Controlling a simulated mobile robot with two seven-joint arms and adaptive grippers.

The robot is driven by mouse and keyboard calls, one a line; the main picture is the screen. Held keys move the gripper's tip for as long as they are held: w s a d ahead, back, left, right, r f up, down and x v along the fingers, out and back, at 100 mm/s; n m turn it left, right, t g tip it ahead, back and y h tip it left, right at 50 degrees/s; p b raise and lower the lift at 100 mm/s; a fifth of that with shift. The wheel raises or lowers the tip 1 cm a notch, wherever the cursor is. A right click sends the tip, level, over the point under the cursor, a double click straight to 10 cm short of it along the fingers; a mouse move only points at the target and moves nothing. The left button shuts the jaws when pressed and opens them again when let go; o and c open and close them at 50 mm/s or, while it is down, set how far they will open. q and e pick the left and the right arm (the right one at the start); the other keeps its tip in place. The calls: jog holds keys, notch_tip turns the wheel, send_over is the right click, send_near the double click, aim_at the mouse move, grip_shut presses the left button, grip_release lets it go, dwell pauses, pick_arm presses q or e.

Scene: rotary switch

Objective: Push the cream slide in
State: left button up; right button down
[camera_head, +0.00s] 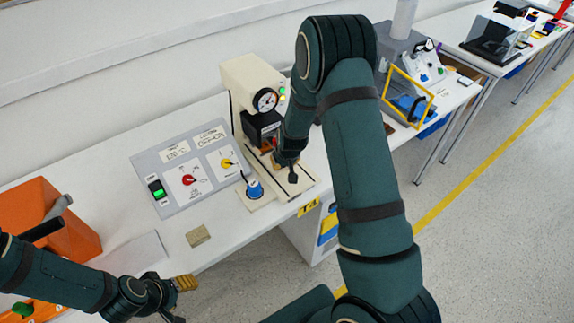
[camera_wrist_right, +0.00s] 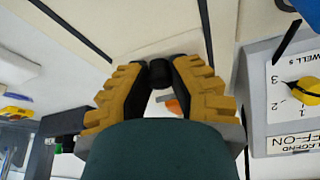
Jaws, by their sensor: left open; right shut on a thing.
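The cream slide (camera_head: 284,182) lies between dark slots on the cream base in front of the cream press (camera_head: 245,82). It also shows in the right wrist view (camera_wrist_right: 155,22) as a pale surface beyond the fingers. My right gripper (camera_head: 289,160) points down over the slide, partly hidden by its own arm. In the right wrist view its yellow-brown fingers are shut on a black knob (camera_wrist_right: 159,70). How far in the slide sits is hard to tell. My left gripper (camera_head: 180,298) is open and empty at the lower left, away from the slide.
A grey panel (camera_head: 157,195) with dials and a green switch stands left of the press. A blue knob (camera_head: 254,189) is close beside the slide. An orange box (camera_head: 50,215) is at the far left. A yellow frame (camera_head: 408,95) stands to the right.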

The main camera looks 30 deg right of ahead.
jog(key=shift+w+r, duration=0.15)
jog(key=shift+w, duration=0.1)
jog(key=c, duration=1.1)
grip_release()
jog(key=o, duration=0.3)
jog(key=shift+w, duration=0.2)
jog(key=shift+s, duration=0.15)
jog(key=v, duration=1.1)
jog(key=shift+s+r, duration=0.2)
jog(key=shift+r, duration=0.15)
